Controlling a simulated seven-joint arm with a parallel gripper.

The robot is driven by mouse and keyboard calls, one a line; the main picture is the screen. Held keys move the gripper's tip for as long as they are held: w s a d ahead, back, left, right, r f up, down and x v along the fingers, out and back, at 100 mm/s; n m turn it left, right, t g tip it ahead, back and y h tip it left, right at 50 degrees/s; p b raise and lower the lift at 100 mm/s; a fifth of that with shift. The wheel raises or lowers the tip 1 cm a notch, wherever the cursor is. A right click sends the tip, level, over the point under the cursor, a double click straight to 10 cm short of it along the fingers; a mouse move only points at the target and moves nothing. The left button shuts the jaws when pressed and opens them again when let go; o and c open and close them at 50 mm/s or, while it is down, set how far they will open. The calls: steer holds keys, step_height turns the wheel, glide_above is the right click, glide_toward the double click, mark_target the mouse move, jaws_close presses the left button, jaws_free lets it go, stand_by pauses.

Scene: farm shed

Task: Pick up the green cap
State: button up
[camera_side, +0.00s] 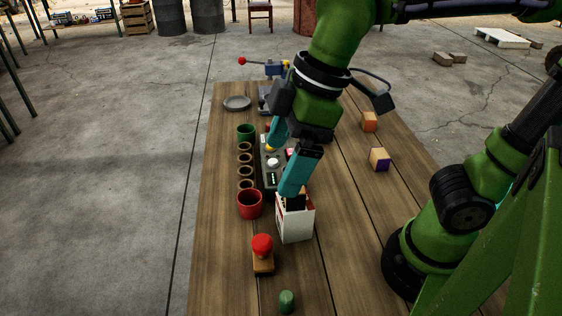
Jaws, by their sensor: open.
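A small green cap-like piece (287,301) stands on the wooden table near its front edge, at the bottom of the side view. My gripper (282,165) is open, with two teal fingers pointing down over the middle of the table. It is well behind the green piece and apart from it. The nearer finger overlaps the top of a white box (295,225) in the picture; I cannot tell whether they touch. The gap between the fingers shows part of a dark panel with knobs (270,170).
On the wooden table (345,260) a red-topped button (262,247) stands between the white box and the green piece. A red cup (250,204), a green cup (246,132) and a row of brown rings (246,171) line the left. Two blocks (379,159) (369,121) lie right.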

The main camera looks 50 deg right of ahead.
steer(key=w+d+f+m+t, duration=0.1)
steer(key=d+f+m+t, duration=0.1)
steer(key=d+m, duration=0.5)
steer(key=shift+f+m, duration=0.15)
steer(key=shift+m, duration=0.55)
steer(key=d+m, duration=0.1)
steer(key=d, duration=0.1)
steer(key=d+m+t, duration=0.1)
steer(key=d+m, duration=0.1)
steer(key=d+f+m+t, duration=0.1)
steer(key=d+m, duration=0.1)
steer(key=shift+s+d, duration=0.2)
steer(key=shift+c, duration=0.3)
steer(key=shift+d+r+h, duration=0.1)
steer(key=shift+d+h, duration=0.2)
steer(key=shift+c, duration=1.3)
steer(key=c, duration=0.5)
steer(key=shift+o, duration=0.2)
